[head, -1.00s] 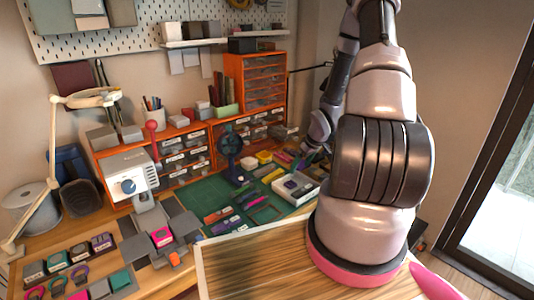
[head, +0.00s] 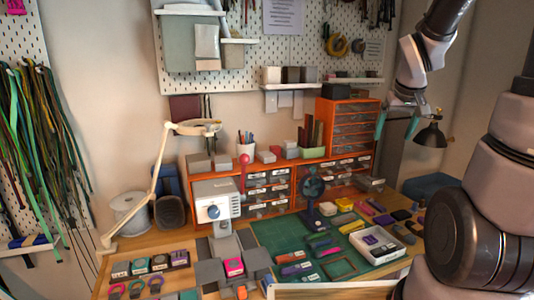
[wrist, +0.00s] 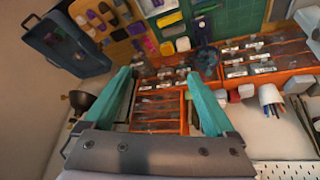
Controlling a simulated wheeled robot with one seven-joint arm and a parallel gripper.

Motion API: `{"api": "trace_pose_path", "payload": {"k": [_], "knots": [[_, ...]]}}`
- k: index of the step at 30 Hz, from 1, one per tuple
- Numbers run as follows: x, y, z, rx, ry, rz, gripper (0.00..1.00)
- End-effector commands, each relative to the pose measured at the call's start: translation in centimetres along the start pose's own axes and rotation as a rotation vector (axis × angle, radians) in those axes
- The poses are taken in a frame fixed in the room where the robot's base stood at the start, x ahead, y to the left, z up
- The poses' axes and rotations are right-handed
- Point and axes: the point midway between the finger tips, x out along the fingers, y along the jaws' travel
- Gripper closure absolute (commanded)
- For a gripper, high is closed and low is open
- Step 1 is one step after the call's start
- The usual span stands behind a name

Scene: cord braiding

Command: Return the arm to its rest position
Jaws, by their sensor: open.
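My gripper (head: 397,126) is raised at the right of the head view, above the workbench and in front of the wall. Its two teal fingers are spread apart with nothing between them. The wrist view also shows the open fingers (wrist: 158,76), with the orange drawer unit (wrist: 160,112) behind the gap. My arm runs down the right side of the head view and hides part of the bench's right end.
A black lamp (head: 430,135) stands close to the right of my gripper. The green mat (head: 285,238) holds several small items. A white magnifier lamp (head: 195,128) and a pegboard (head: 245,65) are further left.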

Motion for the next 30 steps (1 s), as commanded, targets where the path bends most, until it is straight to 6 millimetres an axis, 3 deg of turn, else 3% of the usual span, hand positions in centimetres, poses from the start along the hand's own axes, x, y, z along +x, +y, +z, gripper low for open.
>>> {"api": "trace_pose_path", "payload": {"k": [1,6,12,18,30], "knots": [[-2.5,-0.9,0.4,0.030,0.023,-0.016,0.10],[-9.2,-3.6,3.2,0.150,0.060,-0.100,0.10],[-14.9,-6.1,7.1,0.254,0.078,-0.225,0.10],[-17.3,-7.1,9.1,0.297,0.076,-0.294,0.10],[-17.4,-7.2,9.3,0.301,0.074,-0.300,0.10]]}}
